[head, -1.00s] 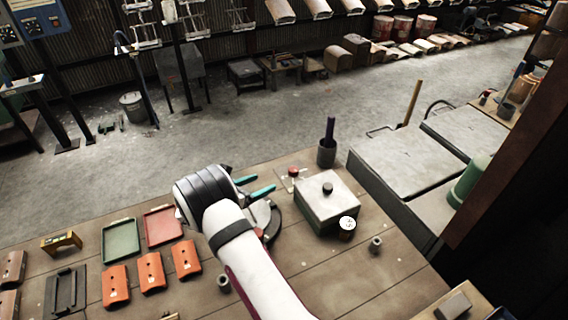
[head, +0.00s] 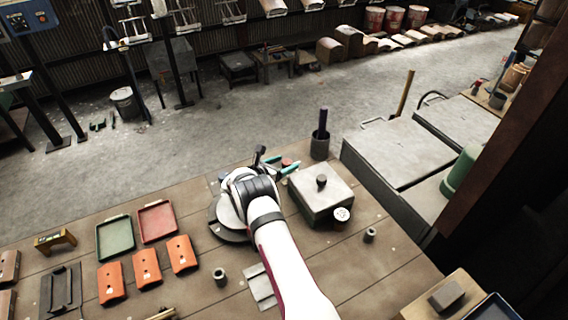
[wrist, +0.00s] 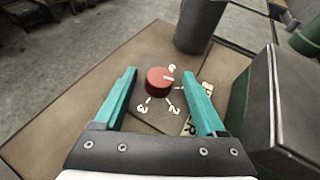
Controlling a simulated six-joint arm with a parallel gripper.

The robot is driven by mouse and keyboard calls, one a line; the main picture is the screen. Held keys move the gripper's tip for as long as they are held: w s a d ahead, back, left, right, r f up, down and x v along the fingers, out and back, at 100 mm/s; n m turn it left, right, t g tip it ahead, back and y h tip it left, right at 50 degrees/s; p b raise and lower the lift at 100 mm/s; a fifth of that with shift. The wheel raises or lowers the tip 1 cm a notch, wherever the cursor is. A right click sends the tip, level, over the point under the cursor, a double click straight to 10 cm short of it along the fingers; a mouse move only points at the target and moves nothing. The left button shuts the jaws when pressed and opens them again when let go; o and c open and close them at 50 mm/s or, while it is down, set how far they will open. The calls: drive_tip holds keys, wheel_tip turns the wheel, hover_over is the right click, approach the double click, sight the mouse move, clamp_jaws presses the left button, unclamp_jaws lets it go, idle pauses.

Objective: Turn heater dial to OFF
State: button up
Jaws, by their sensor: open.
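The heater dial (wrist: 159,81) is a round red knob with a pale pointer mark, which points to the right in the wrist view. Pale markings, including a 3 (wrist: 142,109) and a 2 (wrist: 174,110), surround it on a plate. One round marking (wrist: 172,68) sits just beyond the knob. My gripper (wrist: 158,76) is open, with its teal fingers on either side of the dial in this view; I cannot tell whether they touch it. In the head view the red dial (head: 287,162) is partly hidden behind my gripper (head: 276,161).
A green box with a grey lid (head: 320,188) stands close to the right of the dial. A dark cup (head: 320,148) with a purple-handled tool stands behind it. Small trays (head: 157,221) and orange tiles (head: 147,266) lie at the left of the bench.

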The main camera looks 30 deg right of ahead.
clamp_jaws()
drive_tip(key=shift+d+r+n+t+y, duration=0.1)
drive_tip(key=shift+d+n+t+y, duration=0.15)
drive_tip(key=shift+n+t, duration=0.25)
drive_tip(key=shift+s+a+n+t+y, duration=0.1)
drive_tip(key=shift+a+n+t+y, duration=0.05)
drive_tip(key=shift+n+t+y, duration=0.15)
unclamp_jaws()
